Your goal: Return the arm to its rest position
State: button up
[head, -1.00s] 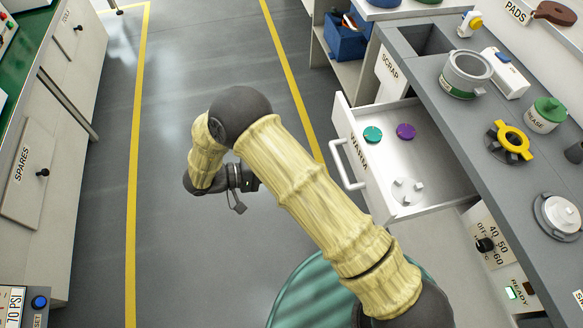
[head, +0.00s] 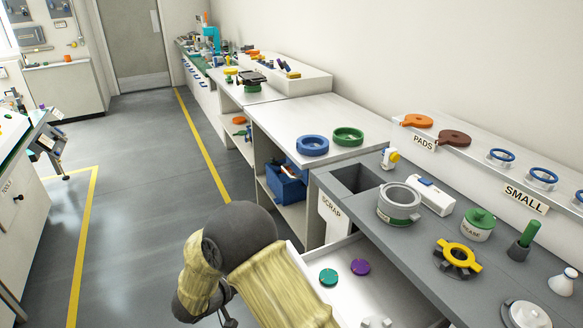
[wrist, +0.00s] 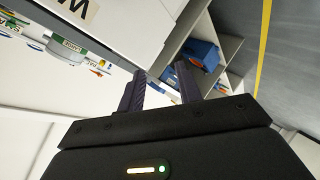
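My arm, in a yellow ribbed sleeve with a dark elbow, is folded at the bottom middle of the head view, beside the open drawer. My gripper (wrist: 160,92) shows in the wrist view with its two dark fingers apart and nothing between them. In the head view the gripper itself is hidden behind the arm or below the picture's edge. The open drawer (head: 388,268) holds a green disc (head: 328,277), a purple disc (head: 361,267) and a pale knobbed part (head: 376,321).
The grey bench (head: 400,240) with a metal pot (head: 399,203) and a yellow-handled part (head: 457,257) stands to the right. A shelf with a blue bin (head: 286,187) lies beyond the drawer. The floor (head: 140,200) left of my arm is clear.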

jog(key=w+d+r+t+y, duration=0.1)
jog(key=w+d+r+y, duration=0.3)
jog(key=w+r+y, duration=0.15)
jog(key=s+d+r+g+y, duration=0.1)
jog(key=s+d, duration=0.2)
jog(key=d, duration=0.1)
jog(key=s+d+r+g+y, duration=0.1)
jog(key=s+d+r+g, duration=0.1)
jog(key=s+d, duration=0.1)
jog(key=s+d+r+m+g+y, duration=0.1)
jog(key=s+d, duration=0.2)
jog(key=d, duration=0.2)
jog(key=shift+s+d+r+g+y, duration=0.2)
jog(key=shift+s+d+g+y, duration=0.1)
jog(key=shift+d, duration=0.1)
jog(key=s+d+m+g+h, duration=0.15)
jog(key=s+d+g, duration=0.25)
jog(key=s+d, duration=0.7)
jog(key=w+a+p+v, duration=0.1)
jog(key=p+v, duration=1.4)
jog(key=shift+w+a+r, duration=0.3)
jog(key=shift+w+a, duration=0.1)
jog(key=shift+f, duration=0.1)
